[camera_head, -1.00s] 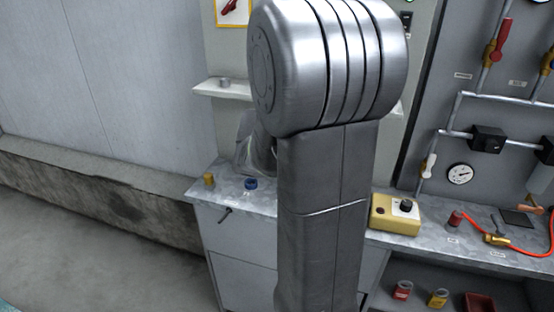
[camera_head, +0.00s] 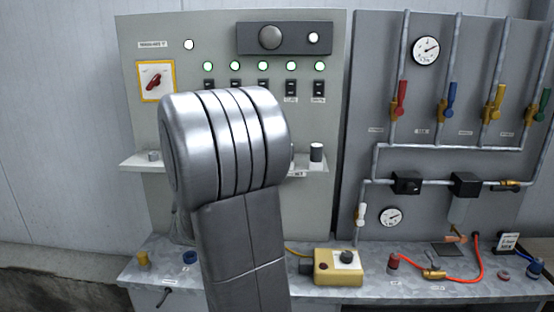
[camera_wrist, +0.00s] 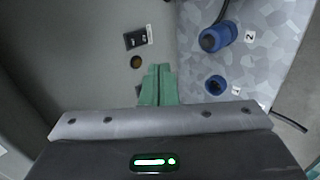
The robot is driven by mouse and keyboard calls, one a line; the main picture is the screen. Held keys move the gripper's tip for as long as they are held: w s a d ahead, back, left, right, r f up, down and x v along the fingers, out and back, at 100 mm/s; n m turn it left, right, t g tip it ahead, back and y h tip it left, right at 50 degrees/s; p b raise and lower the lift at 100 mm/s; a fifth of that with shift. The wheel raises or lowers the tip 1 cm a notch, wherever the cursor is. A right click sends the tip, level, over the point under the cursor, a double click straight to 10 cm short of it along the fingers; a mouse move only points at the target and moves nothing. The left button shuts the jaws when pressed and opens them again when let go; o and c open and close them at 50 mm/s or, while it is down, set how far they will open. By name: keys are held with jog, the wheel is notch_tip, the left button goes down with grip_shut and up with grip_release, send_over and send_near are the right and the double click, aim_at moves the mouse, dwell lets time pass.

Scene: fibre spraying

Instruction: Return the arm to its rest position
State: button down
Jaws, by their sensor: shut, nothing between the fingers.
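My arm stands in the middle-left of the head view, a grey metal link topped by a large rounded silver joint. It is in front of the control panel (camera_head: 340,40) and the bench. My gripper (camera_wrist: 158,72) shows in the wrist view as two green fingers pressed together with nothing between them. The fingers point toward the grey panel face, just left of the speckled bench top. In the head view the gripper is hidden behind the arm.
The bench (camera_head: 205,265) holds a yellow box (camera_head: 338,268), a red-capped fitting (camera_head: 393,263) and an orange hose (camera_head: 478,262). A small shelf (camera_head: 140,162) juts from the panel. Blue fittings (camera_wrist: 218,37) (camera_wrist: 215,85) stand right of my gripper. Pipes and valves (camera_head: 447,147) fill the right.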

jog(key=w+f+p, duration=0.2)
jog(key=w, duration=0.7)
jog(key=shift+w+d, duration=0.15)
jog(key=shift+w, duration=0.1)
jog(key=shift+r, duration=0.1)
